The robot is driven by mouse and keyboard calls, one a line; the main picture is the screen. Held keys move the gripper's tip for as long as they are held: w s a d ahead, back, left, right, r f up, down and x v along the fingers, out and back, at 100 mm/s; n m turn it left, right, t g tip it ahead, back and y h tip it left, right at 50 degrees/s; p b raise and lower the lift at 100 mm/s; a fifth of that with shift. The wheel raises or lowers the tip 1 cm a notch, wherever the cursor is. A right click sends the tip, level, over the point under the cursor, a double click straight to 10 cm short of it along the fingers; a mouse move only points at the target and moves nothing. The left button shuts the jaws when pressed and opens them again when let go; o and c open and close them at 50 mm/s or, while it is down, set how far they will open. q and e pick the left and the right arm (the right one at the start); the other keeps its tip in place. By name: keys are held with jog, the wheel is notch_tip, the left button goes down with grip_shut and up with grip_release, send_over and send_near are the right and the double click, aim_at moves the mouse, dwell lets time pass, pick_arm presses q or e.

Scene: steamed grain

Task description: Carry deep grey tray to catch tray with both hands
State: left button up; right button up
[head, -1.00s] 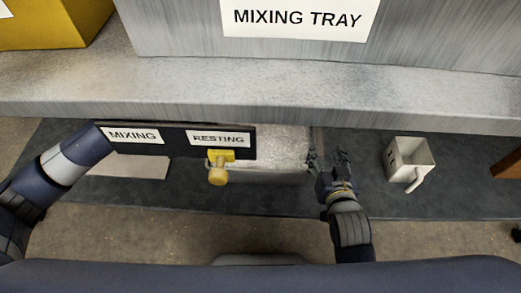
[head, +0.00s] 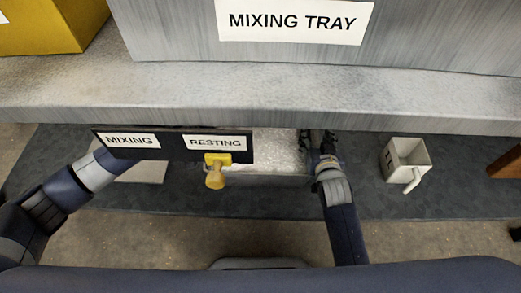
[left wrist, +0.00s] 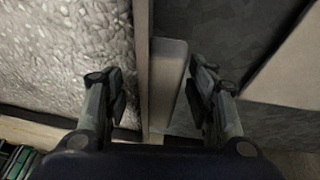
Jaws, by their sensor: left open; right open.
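A grey tray (head: 285,181) with pale, grainy contents shows below the shelf in the head view, partly hidden by the label board. Its wall (left wrist: 142,60) and a grey tab (left wrist: 170,75) beside it show in the left wrist view. My left gripper (left wrist: 152,72) is open, with its fingers on either side of the wall and tab. In the head view my left gripper is hidden behind the label board. My right gripper (head: 318,142) is open at the tray's right end; its fingertips are hard to make out.
The label board (head: 180,148), marked MIXING and RESTING, has a yellow piece (head: 215,172) on it. A grey shelf edge (head: 300,95) overhangs, carrying a MIXING TRAY box (head: 165,35) and a yellow box (head: 50,25). A white handled container (head: 407,158) stands at right.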

pick_arm(q)
jog(key=shift+w+f, duration=0.1)
jog(key=shift+f, duration=0.1)
pick_arm(e)
jog(key=shift+w+f, duration=0.1)
jog(key=shift+w, duration=0.1)
pick_arm(q)
grip_shut()
pick_arm(e)
grip_shut()
